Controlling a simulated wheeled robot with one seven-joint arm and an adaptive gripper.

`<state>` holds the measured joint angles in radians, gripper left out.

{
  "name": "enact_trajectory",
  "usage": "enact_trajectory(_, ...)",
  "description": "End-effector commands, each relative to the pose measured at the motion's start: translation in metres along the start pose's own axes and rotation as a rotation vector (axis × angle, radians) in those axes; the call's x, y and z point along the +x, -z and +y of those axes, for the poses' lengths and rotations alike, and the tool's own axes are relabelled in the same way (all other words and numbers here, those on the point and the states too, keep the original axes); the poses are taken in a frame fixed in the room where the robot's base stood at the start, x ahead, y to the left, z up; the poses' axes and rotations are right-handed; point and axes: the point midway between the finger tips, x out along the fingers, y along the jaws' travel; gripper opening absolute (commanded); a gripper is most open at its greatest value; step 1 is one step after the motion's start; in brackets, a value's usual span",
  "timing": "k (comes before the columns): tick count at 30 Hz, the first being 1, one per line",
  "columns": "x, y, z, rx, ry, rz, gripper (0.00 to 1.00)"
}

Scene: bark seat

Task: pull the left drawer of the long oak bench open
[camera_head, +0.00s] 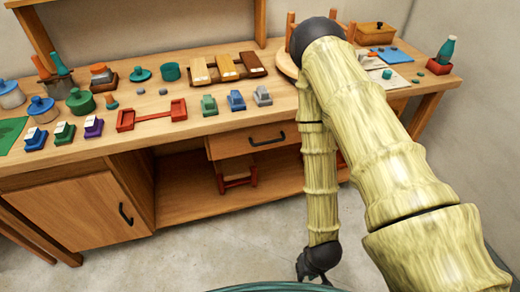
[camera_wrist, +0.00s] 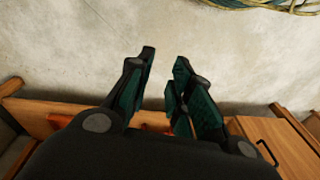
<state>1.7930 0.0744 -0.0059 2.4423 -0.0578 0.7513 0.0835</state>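The long oak bench (camera_head: 190,204) runs along the wall in the head view. A drawer (camera_head: 232,145) with a dark bar handle (camera_head: 267,140) sits under its top, left of my arm. It looks shut or nearly so. My arm covers the part of the bench to the right of it. My gripper (camera_head: 309,272) hangs low over the floor, in front of the bench and below the drawer, apart from the handle. In the wrist view my gripper (camera_wrist: 164,62) has its fingers spread with nothing between them. A wooden front with a dark handle (camera_wrist: 268,152) shows at lower right there.
A cabinet door (camera_head: 85,212) with a dark handle fills the bench's left. A red stool (camera_head: 237,182) stands under the drawer. Jars, blocks and a red rack (camera_head: 152,115) crowd the top. The floor (camera_head: 215,245) in front is clear.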

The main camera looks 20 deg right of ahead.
Motion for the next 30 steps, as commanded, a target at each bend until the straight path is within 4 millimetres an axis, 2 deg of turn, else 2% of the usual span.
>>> enact_trajectory(1, 0.017, 0.018, 0.000, 0.032, 0.020, 0.047, 0.21)
enact_trajectory(4, 0.030, 0.057, -0.004, 0.104, 0.076, 0.146, 0.21)
enact_trajectory(9, 0.039, 0.123, -0.011, 0.227, 0.193, 0.311, 0.21)
enact_trajectory(14, 0.038, 0.180, -0.016, 0.340, 0.327, 0.453, 0.21)
enact_trajectory(21, 0.021, 0.255, -0.020, 0.490, 0.565, 0.635, 0.21)
enact_trajectory(30, -0.022, 0.323, -0.017, 0.638, 0.922, 0.802, 0.21)
